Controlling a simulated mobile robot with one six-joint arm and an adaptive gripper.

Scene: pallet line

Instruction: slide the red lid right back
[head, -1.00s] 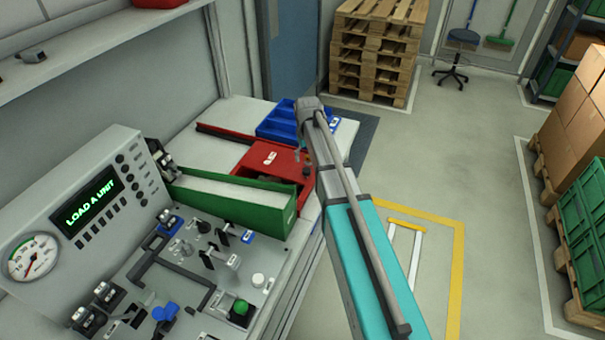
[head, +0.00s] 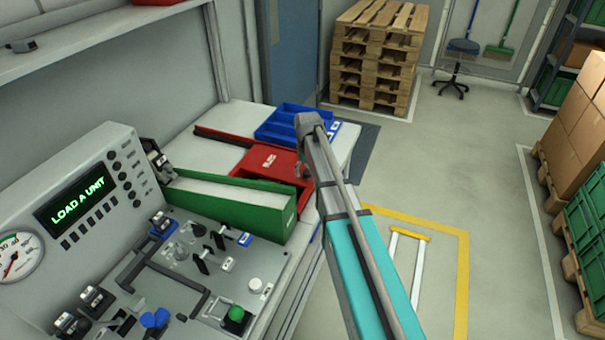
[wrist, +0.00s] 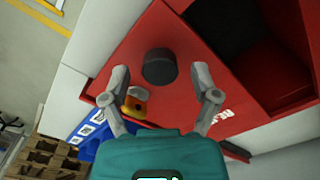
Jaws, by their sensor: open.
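The red lid (head: 270,158) lies on a red box on the bench, behind the green bin in the head view. In the wrist view the lid (wrist: 140,35) carries a round black knob (wrist: 160,67). A dark opening (wrist: 215,25) shows beside the lid, towards the upper right. My gripper (wrist: 160,72) is open, with one finger on each side of the knob and visible gaps between. I cannot tell how far the fingertips reach down. In the head view my arm hides most of the gripper and the knob. A small yellow and grey thing (wrist: 136,103) shows between the fingers.
A green bin (head: 235,203) stands close in front of the red box, beside a control panel (head: 75,200) reading "LOAD A UNIT". A blue tray (head: 285,122) stands behind the box. Stacked pallets (head: 378,55) stand farther back.

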